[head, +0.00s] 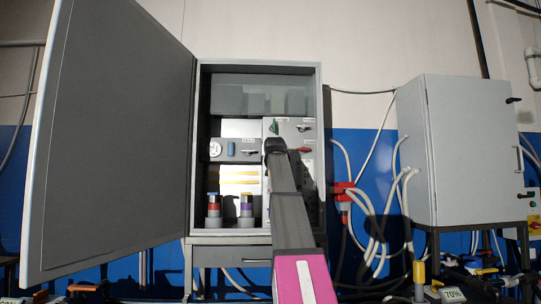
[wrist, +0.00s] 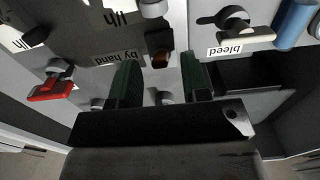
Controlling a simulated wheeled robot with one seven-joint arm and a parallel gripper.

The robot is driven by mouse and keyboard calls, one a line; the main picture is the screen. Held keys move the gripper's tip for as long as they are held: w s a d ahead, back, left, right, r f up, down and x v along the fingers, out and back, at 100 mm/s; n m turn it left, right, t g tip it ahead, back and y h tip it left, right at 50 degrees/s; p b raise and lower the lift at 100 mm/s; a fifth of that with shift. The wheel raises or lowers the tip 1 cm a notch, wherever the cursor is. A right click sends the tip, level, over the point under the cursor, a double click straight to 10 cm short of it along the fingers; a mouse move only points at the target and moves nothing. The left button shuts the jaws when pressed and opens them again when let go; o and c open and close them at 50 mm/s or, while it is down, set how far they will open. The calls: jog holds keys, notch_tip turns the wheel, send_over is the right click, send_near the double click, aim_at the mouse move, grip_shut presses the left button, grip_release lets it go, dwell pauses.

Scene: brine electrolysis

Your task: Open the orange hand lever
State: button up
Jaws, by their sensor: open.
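My gripper is open, with one finger on each side of the lever. I cannot tell whether either finger touches it. In the head view my gripper (head: 276,136) is inside the open cabinet (head: 317,120), and my arm hides the lever.
A red lever (wrist: 50,88) is left of my gripper. A pale lever labelled "bleed" (wrist: 245,35) and a blue cylinder (wrist: 293,22) are to the right. The cabinet door (head: 115,130) stands open at the left. Bottles (head: 246,208) stand low in the cabinet.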

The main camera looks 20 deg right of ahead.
jog(key=x, duration=0.3)
jog(key=shift+w, duration=0.1)
grip_shut()
jog(key=shift+r, duration=0.1)
jog(key=g, duration=0.1)
jog(key=r+g, duration=0.1)
jog(key=g, duration=0.1)
jog(key=shift+y, duration=0.4)
jog(key=shift+r+g, duration=0.1)
jog(key=shift+g, duration=0.6)
jog(key=shift+s, duration=0.25)
